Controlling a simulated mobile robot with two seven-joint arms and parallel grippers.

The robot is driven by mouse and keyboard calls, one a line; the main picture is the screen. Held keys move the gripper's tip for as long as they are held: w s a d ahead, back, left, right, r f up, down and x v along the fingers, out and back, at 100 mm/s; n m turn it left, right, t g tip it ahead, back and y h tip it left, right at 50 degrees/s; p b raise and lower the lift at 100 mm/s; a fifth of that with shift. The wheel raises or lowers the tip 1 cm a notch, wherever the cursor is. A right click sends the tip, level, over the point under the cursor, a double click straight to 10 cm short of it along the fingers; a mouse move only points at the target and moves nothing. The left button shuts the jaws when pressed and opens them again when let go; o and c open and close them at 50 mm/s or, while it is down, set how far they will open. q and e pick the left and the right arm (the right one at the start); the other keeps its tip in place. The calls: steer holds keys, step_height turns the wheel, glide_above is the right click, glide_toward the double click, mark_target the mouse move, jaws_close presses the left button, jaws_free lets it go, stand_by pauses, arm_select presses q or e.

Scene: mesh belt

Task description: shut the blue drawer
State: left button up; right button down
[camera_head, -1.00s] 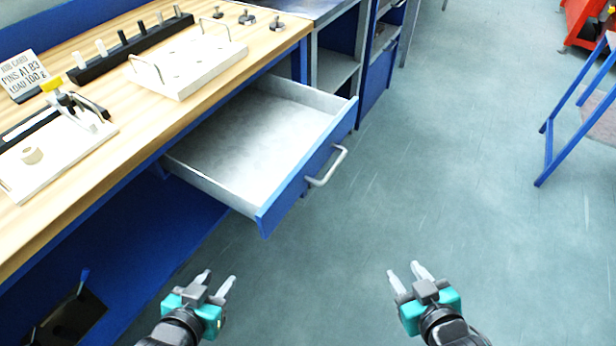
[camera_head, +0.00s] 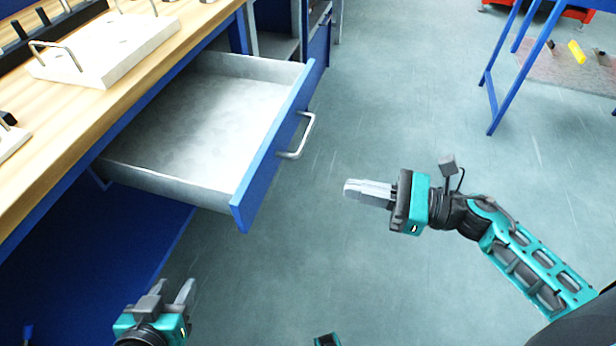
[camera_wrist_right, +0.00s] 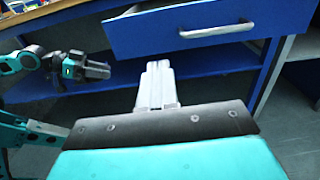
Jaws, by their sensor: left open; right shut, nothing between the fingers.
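The blue drawer (camera_head: 275,150) is pulled out from under the wooden workbench, its grey inside empty. Its silver handle (camera_head: 299,136) is on the blue front, which faces right. My right gripper (camera_head: 347,188) is shut and empty, pointing left toward the drawer front, apart from it and to the right of the handle. In the right wrist view the drawer front (camera_wrist_right: 185,28) and handle (camera_wrist_right: 217,31) are beyond and above the shut fingers (camera_wrist_right: 157,80). My left gripper (camera_head: 175,290) is open and empty at the lower left, apart from the drawer; it also shows in the right wrist view (camera_wrist_right: 100,70).
The wooden benchtop (camera_head: 90,100) holds a white plate with wire handles (camera_head: 105,48) and a black rack (camera_head: 50,32). A blue shelf (camera_head: 120,240) lies below the drawer. A blue-legged table (camera_head: 500,70) stands at the upper right. The floor between is clear.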

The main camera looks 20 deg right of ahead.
mark_target(268, 170)
steer(key=p+x, duration=0.1)
steer(key=x, duration=1.2)
steer(key=shift+w+a, duration=0.15)
arm_select(q)
steer(key=shift+s+d+r, duration=0.1)
steer(key=shift+s+r, duration=0.1)
steer(key=shift+r, duration=0.2)
